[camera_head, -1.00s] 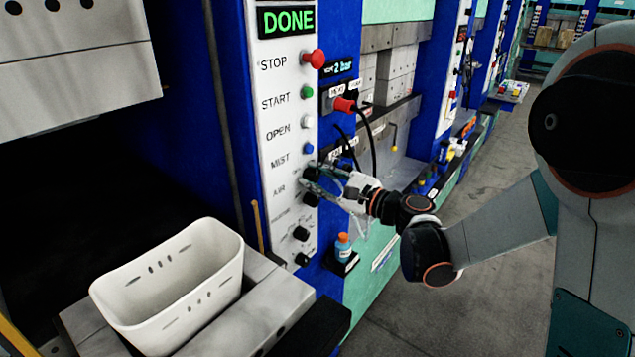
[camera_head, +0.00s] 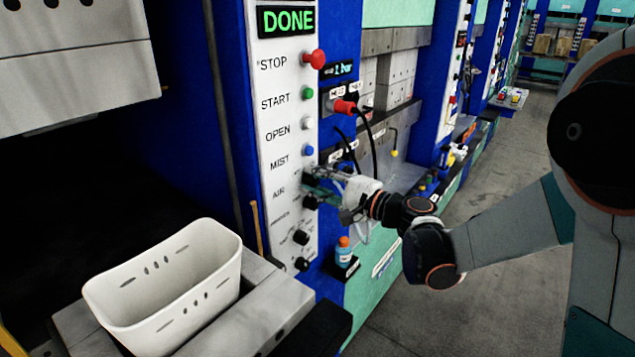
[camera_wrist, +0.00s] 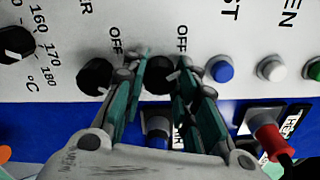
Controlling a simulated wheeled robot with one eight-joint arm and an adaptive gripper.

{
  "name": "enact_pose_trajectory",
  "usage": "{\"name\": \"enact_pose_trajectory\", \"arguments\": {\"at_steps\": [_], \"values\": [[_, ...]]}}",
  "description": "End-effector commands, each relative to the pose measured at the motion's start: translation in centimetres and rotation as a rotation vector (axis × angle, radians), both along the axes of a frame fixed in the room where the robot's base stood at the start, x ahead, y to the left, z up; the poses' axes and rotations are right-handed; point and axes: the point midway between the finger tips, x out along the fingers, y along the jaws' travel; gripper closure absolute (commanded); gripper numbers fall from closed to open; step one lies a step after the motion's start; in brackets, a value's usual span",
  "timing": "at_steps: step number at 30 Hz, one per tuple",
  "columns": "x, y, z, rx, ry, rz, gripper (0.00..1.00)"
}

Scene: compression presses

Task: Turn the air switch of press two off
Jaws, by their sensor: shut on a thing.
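The air switch (camera_wrist: 158,82) is a black round knob on the white control panel (camera_head: 281,235), beside the word AIR and below the blue MIST button (camera_head: 308,150). In the wrist view an OFF mark sits by it. My gripper (camera_wrist: 164,68) has its two green-padded fingers on either side of this knob, shut on it. In the head view my gripper (camera_head: 311,183) reaches the panel from the right, and the fingers partly hide the knob. The pointer direction of the knob is unclear. The panel's display (camera_head: 286,20) reads DONE in green.
Another black knob (camera_wrist: 97,75) with an OFF mark sits close beside the air switch, and a temperature dial (camera_wrist: 14,44) beyond it. A red stop button (camera_head: 314,59) is higher up. A white bin (camera_head: 165,290) stands at front left. A small blue bottle (camera_head: 343,250) stands below my wrist.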

Motion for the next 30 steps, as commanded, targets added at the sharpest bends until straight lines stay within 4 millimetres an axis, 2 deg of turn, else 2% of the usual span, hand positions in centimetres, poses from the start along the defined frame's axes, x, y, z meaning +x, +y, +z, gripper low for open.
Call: {"name": "enact_pose_trajectory", "arguments": {"at_steps": [12,13,15,16,26,30], "values": [[-0.1,0.0,-0.1,-0.007,-0.007,0.001,0.97],[-0.1,0.0,-0.1,-0.007,-0.007,0.001,0.71],[-0.1,0.0,-0.1,-0.007,-0.007,0.001,0.55],[-0.1,0.0,-0.1,-0.007,-0.007,0.001,0.53],[-0.1,-0.1,0.0,-0.006,-0.006,0.0,0.53],[-0.6,-1.0,0.0,-0.006,-0.006,-0.003,0.53]]}}
